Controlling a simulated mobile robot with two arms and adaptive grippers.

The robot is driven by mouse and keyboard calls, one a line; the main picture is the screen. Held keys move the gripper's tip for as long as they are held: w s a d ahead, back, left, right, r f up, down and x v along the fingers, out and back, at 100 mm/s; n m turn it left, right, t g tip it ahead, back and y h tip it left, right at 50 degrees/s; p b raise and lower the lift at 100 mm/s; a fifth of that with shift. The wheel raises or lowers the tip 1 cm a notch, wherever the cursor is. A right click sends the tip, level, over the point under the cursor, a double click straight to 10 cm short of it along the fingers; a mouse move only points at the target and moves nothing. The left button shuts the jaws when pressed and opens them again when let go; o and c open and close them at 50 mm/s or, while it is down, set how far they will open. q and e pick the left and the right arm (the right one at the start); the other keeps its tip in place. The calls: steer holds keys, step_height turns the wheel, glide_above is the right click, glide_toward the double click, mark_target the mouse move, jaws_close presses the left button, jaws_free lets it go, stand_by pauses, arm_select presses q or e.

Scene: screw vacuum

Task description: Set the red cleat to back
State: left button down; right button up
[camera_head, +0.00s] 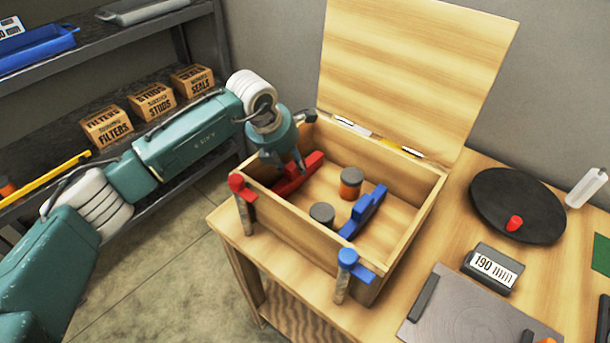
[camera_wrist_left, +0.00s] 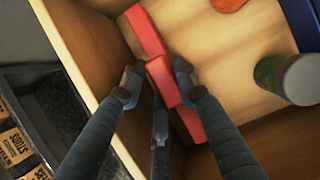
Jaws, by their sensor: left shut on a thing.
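The red cleat (camera_head: 298,175) lies inside the open wooden box (camera_head: 428,215), along its left side. My left gripper (camera_head: 285,162) reaches down over the box's left wall and is shut on the cleat's raised middle. In the left wrist view the fingers (camera_wrist_left: 158,85) sit on both sides of the red cleat (camera_wrist_left: 148,35), whose bar runs from upper left to lower right. A blue cleat (camera_head: 364,211) lies in the right part of the box. My right gripper is not in view.
Two grey-topped cylinders, one with an orange side (camera_head: 351,183), stand between the cleats. Red (camera_head: 237,182) and blue (camera_head: 347,256) knobs are at the box's front corners. The lid (camera_head: 415,70) stands open. A black disc (camera_head: 517,205) and a 190 mm block (camera_head: 492,268) lie right.

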arm_select(q)
steer(key=c, duration=1.3)
jaws_free()
steer(key=v, duration=1.2)
steer(key=shift+w, duration=0.1)
steer(key=shift+c, duration=0.2)
